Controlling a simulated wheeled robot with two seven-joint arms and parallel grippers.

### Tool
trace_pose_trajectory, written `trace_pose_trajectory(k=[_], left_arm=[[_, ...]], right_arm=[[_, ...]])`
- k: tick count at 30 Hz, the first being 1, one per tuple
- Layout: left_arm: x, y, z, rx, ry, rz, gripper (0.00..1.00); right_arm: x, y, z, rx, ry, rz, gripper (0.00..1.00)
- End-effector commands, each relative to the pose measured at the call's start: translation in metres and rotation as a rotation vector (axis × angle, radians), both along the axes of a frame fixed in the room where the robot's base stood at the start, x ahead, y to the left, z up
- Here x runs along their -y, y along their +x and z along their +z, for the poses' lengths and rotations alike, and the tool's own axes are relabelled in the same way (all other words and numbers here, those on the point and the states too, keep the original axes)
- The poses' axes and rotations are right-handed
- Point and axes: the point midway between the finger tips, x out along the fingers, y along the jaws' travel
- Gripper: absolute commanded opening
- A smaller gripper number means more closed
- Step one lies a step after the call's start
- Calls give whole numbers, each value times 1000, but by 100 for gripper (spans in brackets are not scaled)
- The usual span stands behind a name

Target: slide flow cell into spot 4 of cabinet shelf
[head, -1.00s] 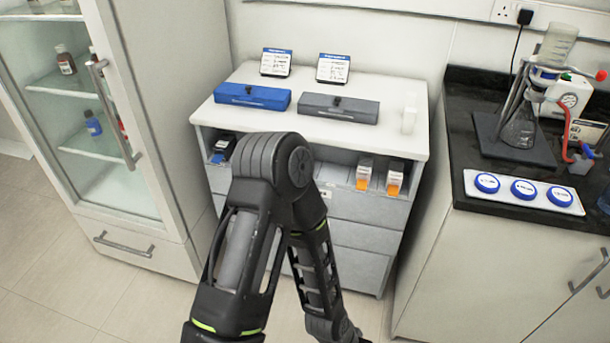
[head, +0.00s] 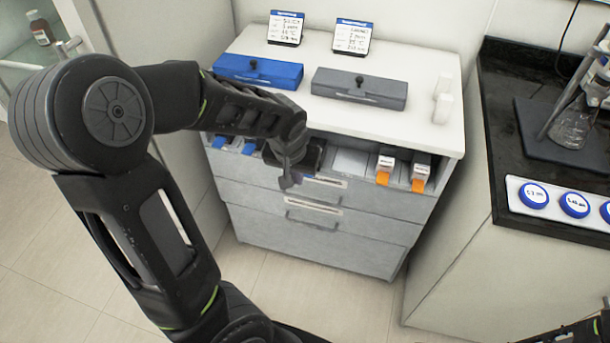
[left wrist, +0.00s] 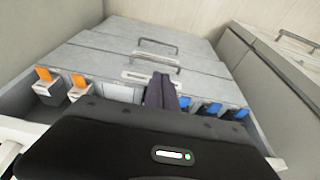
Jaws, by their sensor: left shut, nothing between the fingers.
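The cabinet shelf (head: 350,163) is the open row under the white top. Two blue-ended flow cells (head: 221,141) show at its left, and two orange-ended white ones (head: 384,170) at its right. A bare pale spot lies left of the orange ones. My left gripper (head: 289,182) is at the shelf front, between blue and orange, shut with nothing held. In the left wrist view its dark fingers (left wrist: 160,92) are closed together, beside a row of three blue ends (left wrist: 212,108). They hide part of the shelf. My right gripper is not in view.
Drawers (head: 310,215) lie below the shelf. A dark bench (head: 500,120) stands right, a glass-door cabinet left.

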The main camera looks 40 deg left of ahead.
Motion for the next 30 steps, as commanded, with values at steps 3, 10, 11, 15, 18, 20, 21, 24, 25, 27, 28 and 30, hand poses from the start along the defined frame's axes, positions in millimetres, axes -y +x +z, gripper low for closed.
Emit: trace_pose_trajectory(k=[3,10,11,15,18,20,21,24,25,27,28,30], left_arm=[[0,0,0,0,-1,0,0],[0,2,-7,-3,0,-2,0],[0,2,-10,-3,-1,-2,0],[-2,6,-27,-5,-1,-1,0],[-4,11,-44,-6,-1,-1,0],[-5,14,-55,-5,0,-2,0],[-6,16,-63,-5,0,-2,0],[-8,22,-83,-6,-1,-2,0],[-8,24,-89,-5,0,-2,0],[-10,27,-102,-5,-1,-1,0],[-13,34,-96,0,0,1,0],[-17,46,-95,1,0,2,0]], right_arm=[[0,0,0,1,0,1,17],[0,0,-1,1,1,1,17],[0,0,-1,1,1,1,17],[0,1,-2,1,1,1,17],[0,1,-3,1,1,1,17],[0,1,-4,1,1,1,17],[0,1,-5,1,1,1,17],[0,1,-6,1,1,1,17],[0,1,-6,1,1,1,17],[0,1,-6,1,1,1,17],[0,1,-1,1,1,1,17],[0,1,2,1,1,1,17]])
